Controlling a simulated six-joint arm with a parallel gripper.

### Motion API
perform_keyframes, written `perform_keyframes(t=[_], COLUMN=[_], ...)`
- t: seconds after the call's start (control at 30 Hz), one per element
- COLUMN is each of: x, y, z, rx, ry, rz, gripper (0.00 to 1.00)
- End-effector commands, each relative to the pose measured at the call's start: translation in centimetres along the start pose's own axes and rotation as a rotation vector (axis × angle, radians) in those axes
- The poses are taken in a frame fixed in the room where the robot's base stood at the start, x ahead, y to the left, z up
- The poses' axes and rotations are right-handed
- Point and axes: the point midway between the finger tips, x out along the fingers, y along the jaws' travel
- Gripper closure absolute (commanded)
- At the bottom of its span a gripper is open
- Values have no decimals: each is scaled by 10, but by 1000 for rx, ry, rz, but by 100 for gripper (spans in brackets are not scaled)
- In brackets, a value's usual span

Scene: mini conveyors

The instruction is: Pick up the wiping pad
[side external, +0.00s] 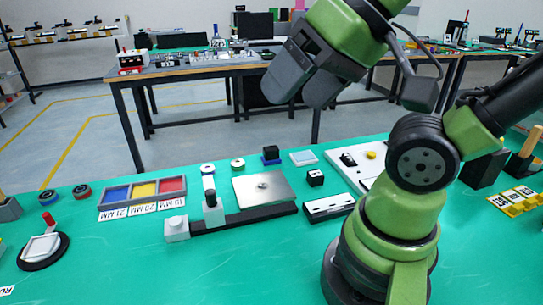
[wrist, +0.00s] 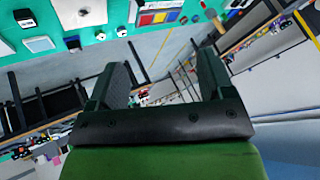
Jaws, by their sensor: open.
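A flat pale-blue and white square pad (side external: 303,157), which looks like the wiping pad, lies on the green table top behind the small black cube. It also shows in the wrist view as a pale square (wrist: 40,43) at the upper left. Nothing covers it. My gripper (side external: 302,88) is high above the far edge of the table, well above the pad and apart from it. In the wrist view the fingers of my gripper (wrist: 163,75) stand wide apart with nothing between them.
Near the pad are a black block on a blue base (side external: 271,153), a small black cube (side external: 315,178), a metal plate (side external: 263,187) and a white board (side external: 345,172). A three-colour bin tray (side external: 143,191) is further left. Green table top is clear at the front.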

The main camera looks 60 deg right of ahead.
Motion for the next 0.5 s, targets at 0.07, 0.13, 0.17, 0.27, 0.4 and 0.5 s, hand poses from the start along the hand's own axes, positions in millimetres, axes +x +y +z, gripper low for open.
perform_keyframes(t=[0.07,0.13,0.17,0.27,0.4,0.5], x=[0,0,0,0,7,21], y=[0,0,0,0,5,16], z=[0,0,0,-1,-17,-43], rx=[0,0,0,1,25,62], ry=[0,0,0,0,2,5], rz=[0,0,0,2,48,123], gripper=[23,23,23,23,23,23])
